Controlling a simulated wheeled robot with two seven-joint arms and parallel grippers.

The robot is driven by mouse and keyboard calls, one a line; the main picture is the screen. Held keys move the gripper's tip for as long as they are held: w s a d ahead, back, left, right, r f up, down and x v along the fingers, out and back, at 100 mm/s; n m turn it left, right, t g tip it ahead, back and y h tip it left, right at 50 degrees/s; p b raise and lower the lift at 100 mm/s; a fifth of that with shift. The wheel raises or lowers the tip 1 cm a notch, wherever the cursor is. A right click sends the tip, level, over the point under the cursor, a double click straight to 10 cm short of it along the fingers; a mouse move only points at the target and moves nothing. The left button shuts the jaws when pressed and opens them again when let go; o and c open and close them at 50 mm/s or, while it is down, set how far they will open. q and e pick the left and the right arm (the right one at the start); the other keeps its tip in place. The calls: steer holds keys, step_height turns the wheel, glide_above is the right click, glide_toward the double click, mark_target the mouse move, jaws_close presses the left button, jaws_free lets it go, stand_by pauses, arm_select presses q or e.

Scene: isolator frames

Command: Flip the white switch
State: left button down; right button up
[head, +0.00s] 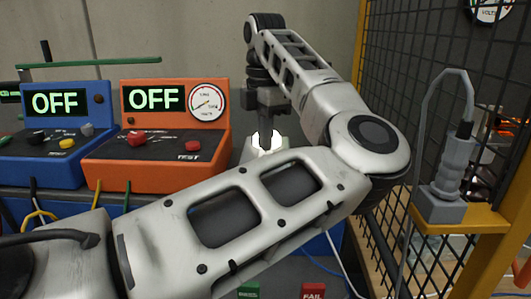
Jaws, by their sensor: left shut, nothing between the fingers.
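My left arm comes in from the left, bends at the right and reaches back over the bench. Its dark left gripper (264,122) points down at the centre and is shut with nothing held. Directly below it is a small bright white part (265,142) with dark edges, on a pale base. This may be the white switch, but my forearm hides most of it. I cannot tell whether the gripper touches it or which way it is set. My right gripper is not in view.
An orange test box (150,151) and a blue test box (50,150) stand at the left, both displays reading OFF. A black mesh fence (410,60) with a yellow frame closes the right side. A grey plug-like device (455,170) stands on a yellow ledge there.

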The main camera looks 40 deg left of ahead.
arm_select(q)
steer(key=shift+f+b, duration=0.75)
steer(key=shift+f, duration=0.2)
stand_by(1.0)
steer(key=shift+r+p, duration=2.45)
steer(key=shift+r, duration=1.1)
steer(key=shift+f, duration=0.1)
